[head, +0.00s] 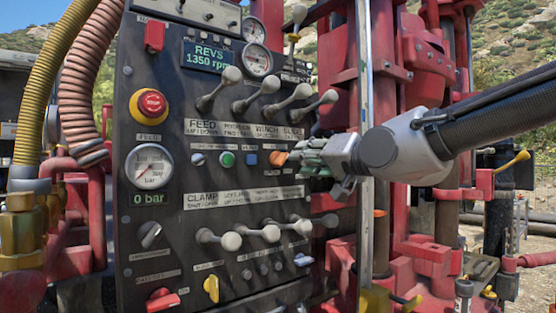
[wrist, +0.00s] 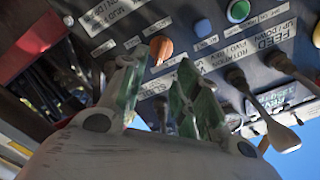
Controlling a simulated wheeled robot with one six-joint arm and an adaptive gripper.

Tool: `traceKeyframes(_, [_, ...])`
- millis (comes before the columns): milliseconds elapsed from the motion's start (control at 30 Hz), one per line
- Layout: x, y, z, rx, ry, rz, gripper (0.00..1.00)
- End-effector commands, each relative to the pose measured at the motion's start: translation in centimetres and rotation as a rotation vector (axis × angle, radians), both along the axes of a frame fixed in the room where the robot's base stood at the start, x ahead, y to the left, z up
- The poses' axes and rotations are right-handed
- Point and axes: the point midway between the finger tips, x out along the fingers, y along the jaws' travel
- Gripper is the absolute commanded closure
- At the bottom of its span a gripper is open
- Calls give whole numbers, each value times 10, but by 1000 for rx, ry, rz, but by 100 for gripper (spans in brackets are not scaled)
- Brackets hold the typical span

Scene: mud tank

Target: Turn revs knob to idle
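An orange knob (head: 279,158) sits on the dark control panel, at the right end of a row of small controls. In the wrist view the orange knob (wrist: 161,48) lies just beyond and between my fingertips. My gripper (head: 304,155) comes from the right at the knob's height. Its greenish fingers stand apart in the wrist view (wrist: 162,68), with nothing between them. Whether they touch the knob or panel is unclear. The display (head: 208,55) reads REVS 1350 rpm. The label by the orange knob is too small to read.
A blue button (head: 250,159) and a green button (head: 227,159) are left of the orange knob. Levers (head: 290,97) stick out above it, and more levers (head: 270,233) below. A red emergency button (head: 152,103) and a 0 bar gauge (head: 149,166) are at the left. A vertical post (head: 364,230) stands right of the panel.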

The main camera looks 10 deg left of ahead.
Motion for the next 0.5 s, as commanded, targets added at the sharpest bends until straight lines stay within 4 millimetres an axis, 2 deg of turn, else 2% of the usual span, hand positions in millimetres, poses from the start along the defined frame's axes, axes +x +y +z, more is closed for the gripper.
traceKeyframes(300, [32, 36, -1, -2, 1, 1, 69])
traceKeyframes(500, [47, 53, 0, -2, 0, 0, 69])
